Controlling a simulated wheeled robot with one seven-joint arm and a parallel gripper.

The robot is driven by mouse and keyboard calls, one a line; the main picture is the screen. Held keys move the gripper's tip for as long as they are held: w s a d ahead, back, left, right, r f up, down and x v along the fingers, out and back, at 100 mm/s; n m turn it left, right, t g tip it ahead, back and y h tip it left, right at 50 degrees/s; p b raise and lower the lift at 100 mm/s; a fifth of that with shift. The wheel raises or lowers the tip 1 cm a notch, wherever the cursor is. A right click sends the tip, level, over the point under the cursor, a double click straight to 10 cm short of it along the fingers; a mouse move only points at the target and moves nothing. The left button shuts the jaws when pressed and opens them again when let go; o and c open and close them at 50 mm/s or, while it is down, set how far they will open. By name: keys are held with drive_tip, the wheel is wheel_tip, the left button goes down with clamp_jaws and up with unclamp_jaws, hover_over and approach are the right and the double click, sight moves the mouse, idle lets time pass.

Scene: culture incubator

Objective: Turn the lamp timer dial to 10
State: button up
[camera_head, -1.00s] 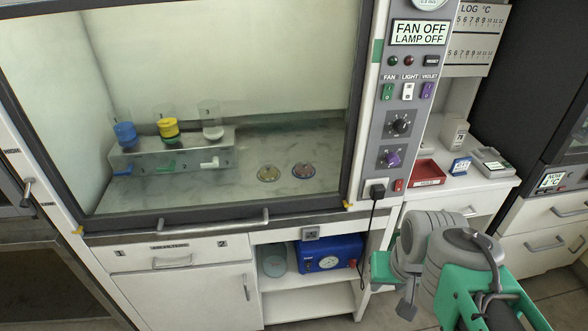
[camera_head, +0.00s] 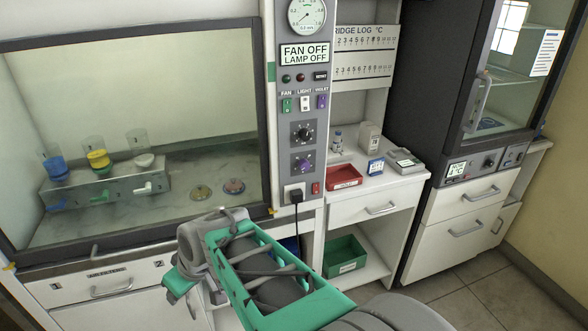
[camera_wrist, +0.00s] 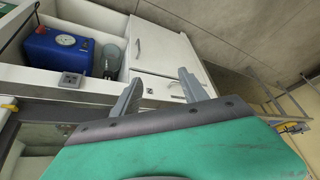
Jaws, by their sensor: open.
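The fume hood's control panel (camera_head: 302,215) carries two round dials. The upper dial (camera_head: 303,133) is black and the lower dial (camera_head: 303,166) is purple, each with a scale too small to read. I cannot tell from lettering which is the lamp timer. The display (camera_head: 304,54) above reads FAN OFF, LAMP OFF. In the wrist view my gripper (camera_wrist: 160,88) is open and empty, its two grey fingers apart over the lower cabinet. In the head view my arm is below and left of the dials, touching neither.
Fan, light and violet switches (camera_head: 304,103) sit above the dials. A black plug and cord (camera_head: 295,198) hang below them. A red tray (camera_head: 343,176) and small devices stand on the right counter. The wrist view shows a blue device (camera_wrist: 57,55) on a shelf.

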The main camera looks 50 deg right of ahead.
drive_tip(key=w+d+r+t+p, duration=0.1)
drive_tip(key=w+d+t, duration=0.4)
drive_tip(key=d, duration=0.7)
drive_tip(key=m+t+h+p, duration=0.2)
drive_tip(key=m+t+h, duration=0.3)
drive_tip(key=m+h, duration=0.4)
approach(306, 167)
drive_tip(key=w+n+h, duration=0.1)
drive_tip(key=p+x, duration=0.2)
drive_tip(key=x, duration=0.5)
drive_tip(key=shift+f+p, duration=0.2)
drive_tip(key=shift+p, duration=0.1)
drive_tip(key=shift+w+d+f, duration=0.1)
drive_tip(key=shift+w, duration=0.15)
drive_tip(key=shift+c, duration=0.2)
clamp_jaws()
